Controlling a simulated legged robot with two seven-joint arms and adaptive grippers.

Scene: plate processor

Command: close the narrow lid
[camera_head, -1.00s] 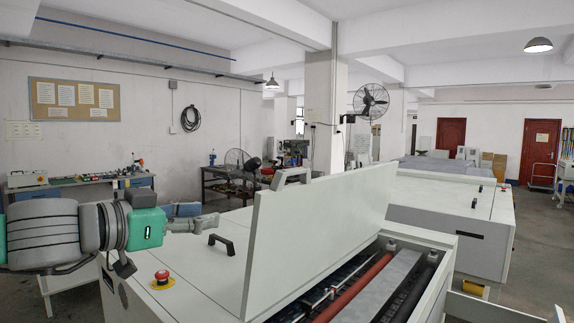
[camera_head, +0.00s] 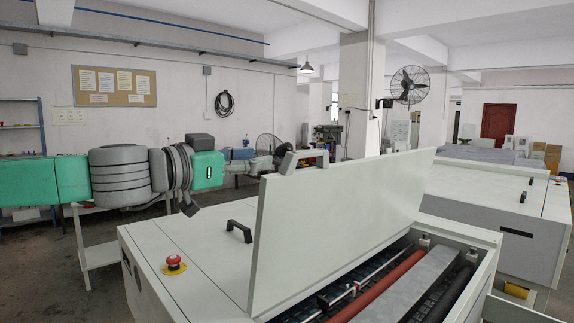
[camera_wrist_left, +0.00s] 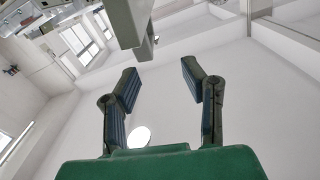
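The narrow lid (camera_head: 335,218) is a pale grey panel standing raised and tilted on the machine, over an open bay with a red roller. A black handle (camera_head: 239,230) is on the flat cover to its left. My left gripper (camera_head: 300,160) reaches in from the left, behind the lid's upper left corner, partly hidden by its top edge. Contact with the lid cannot be told. In the left wrist view its two fingers (camera_wrist_left: 160,85) are spread with nothing between them. My right gripper is not in view.
A red emergency button (camera_head: 173,263) is on the machine's front left. The open bay shows a red roller (camera_head: 385,282) and a black roller. A second pale machine (camera_head: 500,195) stands at the right. A grey block (camera_wrist_left: 125,22) of unclear identity shows above the fingers in the wrist view.

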